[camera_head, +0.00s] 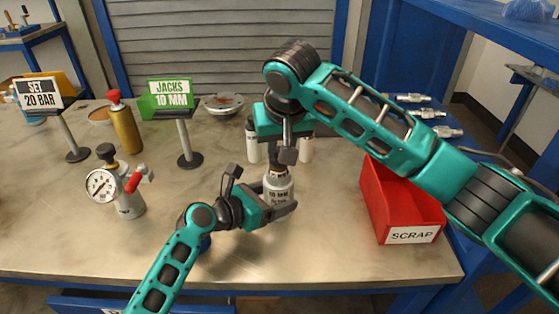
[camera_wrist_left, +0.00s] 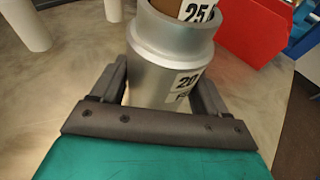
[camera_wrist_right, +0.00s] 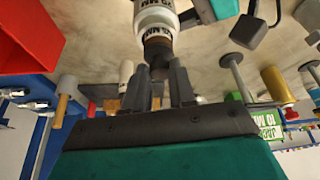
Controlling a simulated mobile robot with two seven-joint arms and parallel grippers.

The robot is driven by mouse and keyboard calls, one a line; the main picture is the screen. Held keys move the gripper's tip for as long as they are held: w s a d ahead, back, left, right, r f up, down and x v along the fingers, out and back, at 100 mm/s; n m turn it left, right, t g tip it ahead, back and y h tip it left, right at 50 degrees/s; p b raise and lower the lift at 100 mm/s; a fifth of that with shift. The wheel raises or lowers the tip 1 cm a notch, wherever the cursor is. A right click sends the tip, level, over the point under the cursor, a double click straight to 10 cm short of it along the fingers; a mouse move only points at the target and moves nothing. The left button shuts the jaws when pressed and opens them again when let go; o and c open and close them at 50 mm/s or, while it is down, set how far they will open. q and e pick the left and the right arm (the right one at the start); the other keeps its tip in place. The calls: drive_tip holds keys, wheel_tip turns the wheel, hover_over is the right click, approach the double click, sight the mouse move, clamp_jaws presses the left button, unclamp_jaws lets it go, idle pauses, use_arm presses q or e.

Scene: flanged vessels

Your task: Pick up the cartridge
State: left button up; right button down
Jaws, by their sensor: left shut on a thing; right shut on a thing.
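A pale grey flanged vessel (camera_head: 279,190) with a printed label stands on the bench, and it fills the middle of the left wrist view (camera_wrist_left: 165,62). My left gripper (camera_head: 276,203) is shut on its body from the front. The brown cartridge, with a label reading 25 (camera_wrist_left: 197,11), sits in the vessel's mouth. My right gripper (camera_head: 281,160) points down directly above the vessel, shut on the cartridge's dark top (camera_wrist_right: 158,48). The cartridge's lower part is hidden inside the vessel.
A red scrap bin (camera_head: 395,205) stands to the right. White cylinders (camera_head: 306,148) stand behind my right gripper. A gauge pot (camera_head: 125,192), a gold cylinder (camera_head: 124,128) and a green jacks sign (camera_head: 170,95) are to the left.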

use_arm(q)
drive_tip(key=o, duration=0.9)
use_arm(e)
wheel_tip(320, 180, up, 14)
drive_tip(key=shift+r, duration=0.25)
use_arm(q)
drive_tip(key=shift+o, duration=0.2)
